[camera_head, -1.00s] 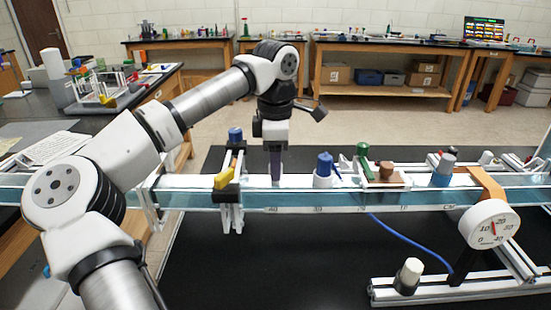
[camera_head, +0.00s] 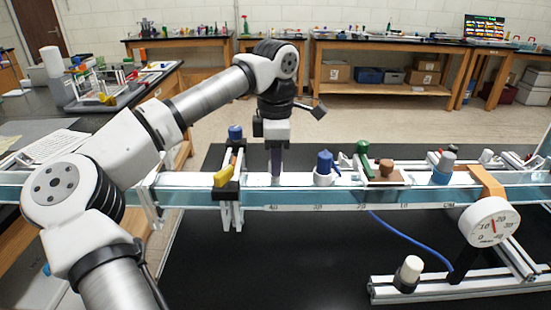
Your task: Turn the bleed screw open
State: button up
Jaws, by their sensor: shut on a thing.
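My gripper (camera_head: 276,178) points straight down at the top of the long pale-blue rail (camera_head: 335,197). It is shut, with its dark fingertips reaching the rail's upper face. The fingers hide the small part between them, which I take to be the bleed screw; its angle cannot be seen. A blue knob on a white collar (camera_head: 324,168) stands upright on the rail just right of the gripper, apart from it. A round white gauge (camera_head: 491,222) with a red needle stands at the right.
A bracket with a yellow lever (camera_head: 224,178) and blue cap (camera_head: 235,132) stands close left of the gripper. A white-capped post (camera_head: 410,270) stands in front.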

jog(key=n+b, duration=0.1)
jog(key=n, duration=0.4)
jog(key=shift+n, duration=0.3)
jog(key=n+b, duration=0.1)
jog(key=n, duration=0.4)
jog(key=shift+n, duration=0.3)
dwell(0.3)
jog(key=o, duration=1)
jog(key=shift+r, duration=0.15)
notch_tip(320, 180, up, 14)
jog(key=shift+f, duration=0.2)
